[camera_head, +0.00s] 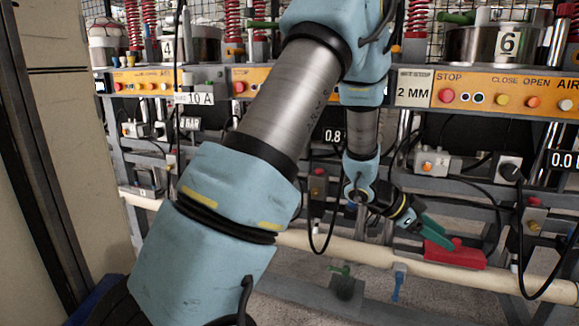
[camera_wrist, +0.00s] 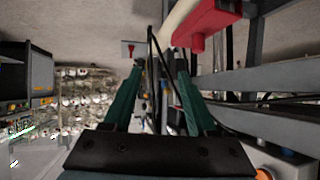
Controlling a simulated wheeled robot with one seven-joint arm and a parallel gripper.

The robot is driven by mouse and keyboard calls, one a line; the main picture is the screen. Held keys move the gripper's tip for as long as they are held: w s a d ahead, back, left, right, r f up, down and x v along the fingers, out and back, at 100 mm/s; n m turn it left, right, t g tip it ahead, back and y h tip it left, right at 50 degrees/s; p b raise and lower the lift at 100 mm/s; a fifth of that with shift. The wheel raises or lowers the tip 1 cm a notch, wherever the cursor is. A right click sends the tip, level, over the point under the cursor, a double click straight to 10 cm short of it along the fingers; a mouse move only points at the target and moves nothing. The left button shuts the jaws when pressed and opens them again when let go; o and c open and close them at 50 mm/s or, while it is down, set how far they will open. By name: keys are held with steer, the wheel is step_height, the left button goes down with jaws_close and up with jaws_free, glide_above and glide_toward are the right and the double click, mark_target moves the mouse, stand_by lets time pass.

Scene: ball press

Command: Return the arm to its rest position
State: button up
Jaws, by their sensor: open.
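My arm reaches across the middle of the head view, bent at the elbow, with its lower part hanging in front of the press frame. My gripper (camera_head: 437,232) is at the lower right of that view, its green fingers pointing right and down near a red box (camera_head: 458,255). In the wrist view my gripper (camera_wrist: 160,72) shows two green fingers spread apart, with nothing held between them. The red box (camera_wrist: 205,24) is beyond and to the right of the fingers there. I cannot tell whether the fingers touch it.
A cream pipe (camera_head: 350,252) runs along the front of the frame. Orange button panels (camera_head: 500,93) and a steel pot labelled 6 (camera_head: 490,45) are above. Black cables (camera_head: 520,220) hang near the gripper. A beige wall (camera_head: 70,150) stands at left.

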steer(key=w+a+r+n+t+y, duration=0.25)
steer(key=w+a+n+t, duration=0.4)
steer(key=w+a, duration=0.5)
steer(key=s+a+n+t+y, duration=0.1)
steer(key=a+n+y, duration=0.55)
steer(key=a, duration=1.15)
steer(key=s+a+n+g+y, duration=0.2)
steer(key=s+a+n+g, duration=0.35)
steer(key=s+a, duration=0.75)
step_height(320, 180, up, 33)
steer(key=s+d+p, duration=0.1)
steer(key=p, duration=3.1)
steer(key=shift+s+d+f+t+p, duration=0.2)
steer(key=shift+s+d+t+p, duration=0.15)
steer(key=shift+d+t, duration=0.05)
